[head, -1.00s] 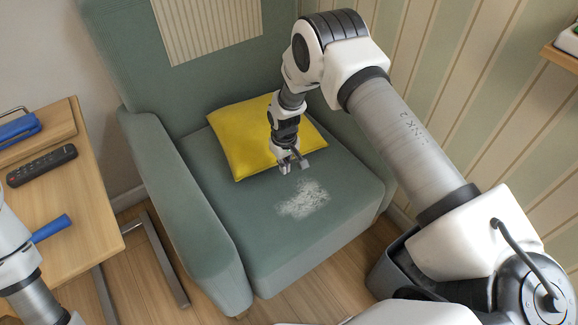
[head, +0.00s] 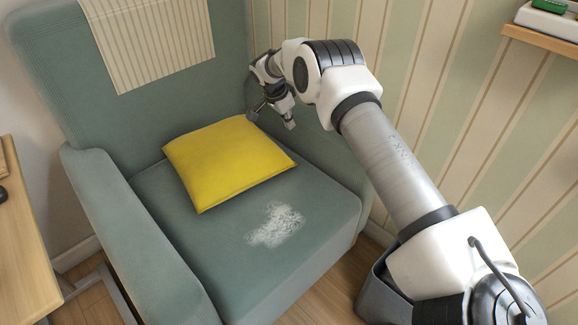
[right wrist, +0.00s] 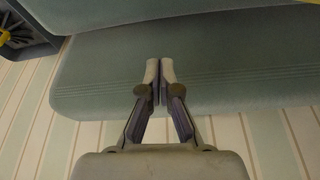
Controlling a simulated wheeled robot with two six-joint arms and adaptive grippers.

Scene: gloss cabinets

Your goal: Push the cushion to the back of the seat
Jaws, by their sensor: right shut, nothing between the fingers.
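The yellow cushion (head: 228,160) lies on the seat (head: 316,205) of a green armchair, with its rear edge close to the backrest (head: 75,90). I cannot tell whether it touches the backrest. My right gripper (head: 272,118) is beyond the cushion's back right side, near the chair's right armrest, apart from the cushion as far as I can see. In the right wrist view its fingers (right wrist: 160,70) are together with nothing between them, in front of green upholstery. My left gripper is not in view.
A whitish patch (head: 276,226) marks the seat front. A striped cloth (head: 150,40) hangs on the backrest. The left armrest (head: 135,225) and a wooden table (head: 25,240) stand at left. The striped wall and a shelf (head: 545,45) are at right.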

